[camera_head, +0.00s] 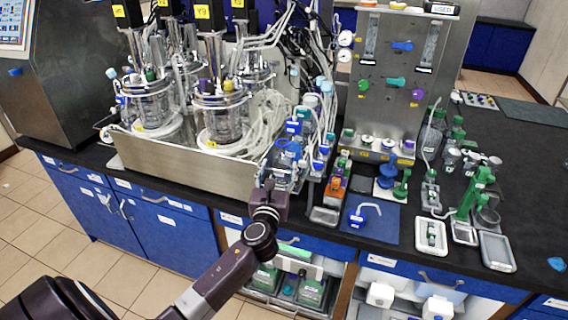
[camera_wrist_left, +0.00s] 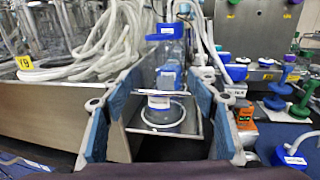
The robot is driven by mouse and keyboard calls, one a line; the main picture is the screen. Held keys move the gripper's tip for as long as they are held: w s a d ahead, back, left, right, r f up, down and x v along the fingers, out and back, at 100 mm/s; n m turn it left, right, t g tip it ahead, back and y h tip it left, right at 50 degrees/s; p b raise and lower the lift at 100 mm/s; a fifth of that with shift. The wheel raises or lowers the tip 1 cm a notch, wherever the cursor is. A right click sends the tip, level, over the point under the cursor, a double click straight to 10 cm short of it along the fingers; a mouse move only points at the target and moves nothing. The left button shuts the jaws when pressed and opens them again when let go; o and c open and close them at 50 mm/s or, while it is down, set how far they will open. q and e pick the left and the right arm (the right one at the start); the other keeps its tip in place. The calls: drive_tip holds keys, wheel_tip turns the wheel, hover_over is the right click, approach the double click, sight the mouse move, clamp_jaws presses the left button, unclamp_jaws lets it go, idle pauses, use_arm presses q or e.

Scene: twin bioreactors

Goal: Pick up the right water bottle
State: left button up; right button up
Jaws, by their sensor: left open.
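My left gripper (camera_head: 283,172) is open at the front edge of the bench, in front of a group of clear bottles with blue tops. In the left wrist view, its two blue-padded fingers (camera_wrist_left: 165,92) stand apart on either side of a clear bottle (camera_wrist_left: 163,112) with a white label, in a metal holder. Another clear vessel with a blue top (camera_wrist_left: 165,32) stands behind it. The fingers look clear of the bottle, with nothing held. The gripper partly hides these bottles in the head view. I cannot tell for sure which is the right water bottle. My right gripper is out of view.
A steel tray wall (camera_head: 190,162) with bioreactors and looped tubing is left of the gripper. To the right are an orange-fronted device (camera_head: 334,190) and a blue mat (camera_head: 378,226) with a blue-handled item. A steel gauge panel (camera_head: 395,85) stands behind.

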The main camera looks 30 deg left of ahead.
sight(283, 155)
use_arm(q)
drive_tip(key=shift+x, duration=0.85)
drive_tip(key=x, duration=0.5)
drive_tip(key=shift+d, duration=0.1)
drive_tip(key=shift+r, duration=0.1)
drive_tip(key=c, duration=1)
